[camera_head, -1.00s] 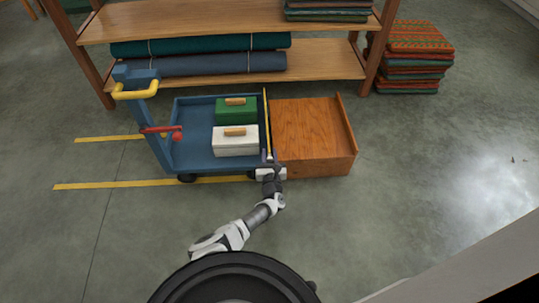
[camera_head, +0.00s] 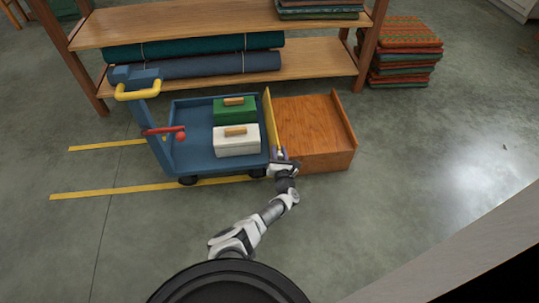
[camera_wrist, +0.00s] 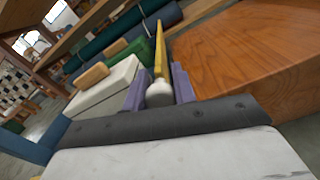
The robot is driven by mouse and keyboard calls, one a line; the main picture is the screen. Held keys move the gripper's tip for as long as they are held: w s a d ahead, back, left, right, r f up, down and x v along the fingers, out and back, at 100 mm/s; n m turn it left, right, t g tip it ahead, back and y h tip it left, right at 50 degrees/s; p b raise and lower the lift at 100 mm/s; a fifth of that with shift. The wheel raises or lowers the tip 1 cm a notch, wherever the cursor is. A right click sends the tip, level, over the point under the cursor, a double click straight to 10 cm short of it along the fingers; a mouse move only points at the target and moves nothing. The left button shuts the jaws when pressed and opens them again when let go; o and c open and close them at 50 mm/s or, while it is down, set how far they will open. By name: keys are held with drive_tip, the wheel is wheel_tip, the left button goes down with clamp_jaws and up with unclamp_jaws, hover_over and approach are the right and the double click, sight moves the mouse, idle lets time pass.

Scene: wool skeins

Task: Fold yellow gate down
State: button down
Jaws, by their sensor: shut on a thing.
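The yellow gate (camera_head: 270,121) stands nearly upright at the right end of the blue cart (camera_head: 193,166), between the cart's bed and a wooden platform (camera_head: 312,130). In the wrist view the gate (camera_wrist: 158,52) runs away from me, with a pale rounded knob (camera_wrist: 159,93) at its near end. My gripper (camera_head: 281,156) is at the gate's near end. Its two purple fingers (camera_wrist: 159,88) are on either side of the knob and shut on it. The gate's lower edge is hidden in the wrist view.
A green box (camera_head: 235,109) and a white box (camera_head: 237,142) with wooden handles sit on the cart. The cart has a yellow handle (camera_head: 138,91) and a red lever (camera_head: 165,131). A shelf (camera_head: 310,67) with rolls stands behind. The floor at right is clear.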

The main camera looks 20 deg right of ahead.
drive_tip(key=shift+s+d+f+m+b, duration=0.2)
drive_tip(key=shift+d+f+m+b, duration=0.5)
drive_tip(key=shift+m, duration=1.05)
drive_tip(key=shift+s+d+f+m+b, duration=0.3)
drive_tip(key=shift+d+f+m, duration=0.8)
drive_tip(key=shift+m, duration=0.6)
drive_tip(key=shift+s+d+f+m+b, duration=0.15)
drive_tip(key=shift+d+f+m+b, duration=0.7)
drive_tip(key=shift+m, duration=0.9)
drive_tip(key=shift+d+r, duration=0.1)
drive_tip(key=shift+d, duration=0.1)
